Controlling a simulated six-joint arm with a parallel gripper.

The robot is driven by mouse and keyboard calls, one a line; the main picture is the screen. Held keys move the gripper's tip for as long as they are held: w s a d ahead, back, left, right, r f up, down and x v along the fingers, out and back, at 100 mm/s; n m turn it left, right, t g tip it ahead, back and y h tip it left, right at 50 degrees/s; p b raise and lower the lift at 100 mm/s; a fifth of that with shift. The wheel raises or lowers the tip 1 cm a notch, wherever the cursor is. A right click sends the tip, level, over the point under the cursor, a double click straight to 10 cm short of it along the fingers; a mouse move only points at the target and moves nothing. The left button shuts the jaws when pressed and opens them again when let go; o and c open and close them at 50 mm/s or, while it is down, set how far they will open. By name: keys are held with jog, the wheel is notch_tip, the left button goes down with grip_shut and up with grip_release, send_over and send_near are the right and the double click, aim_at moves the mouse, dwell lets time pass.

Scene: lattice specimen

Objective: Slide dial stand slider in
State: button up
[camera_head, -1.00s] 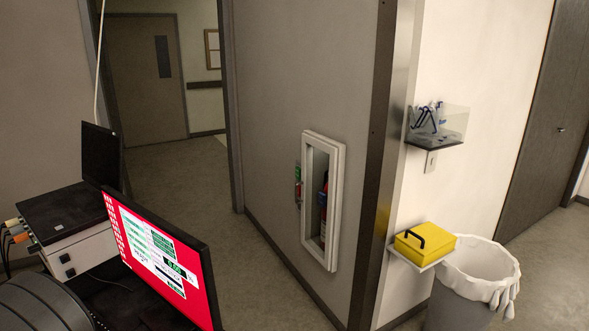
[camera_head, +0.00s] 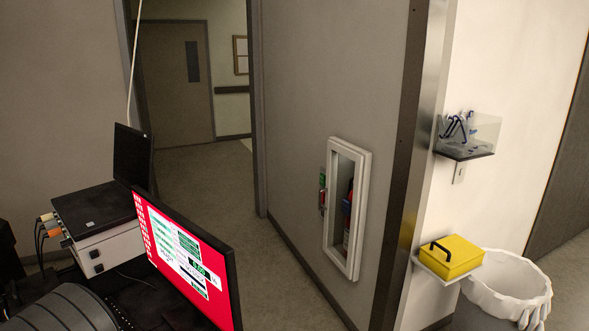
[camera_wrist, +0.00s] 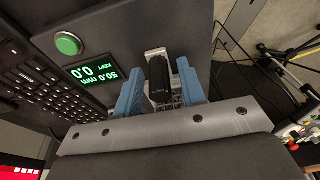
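My gripper (camera_wrist: 161,88) shows in the wrist view as two blue fingers set apart. A black rounded piece (camera_wrist: 159,80) stands between them, with a pale grey bracket (camera_wrist: 155,52) at its top end. It may be part of the dial stand slider, but I cannot tell for certain. A small gap shows beside the right finger; contact with the left finger is unclear. A dark panel beside it carries a green-lit display (camera_wrist: 92,75) reading 50.0 mm and 0.0. The head view shows neither gripper nor slider.
In the wrist view, a green button (camera_wrist: 68,44) and a keyboard (camera_wrist: 45,95) lie left, cables (camera_wrist: 262,65) right. The head view shows a red-screened monitor (camera_head: 185,262), a yellow box (camera_head: 452,257) on a shelf, and a white-lined bin (camera_head: 508,285).

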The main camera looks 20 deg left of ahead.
jog(key=shift+r, duration=0.1)
dwell(0.3)
jog(key=shift+v, duration=2.7)
jog(key=shift+o, duration=0.4)
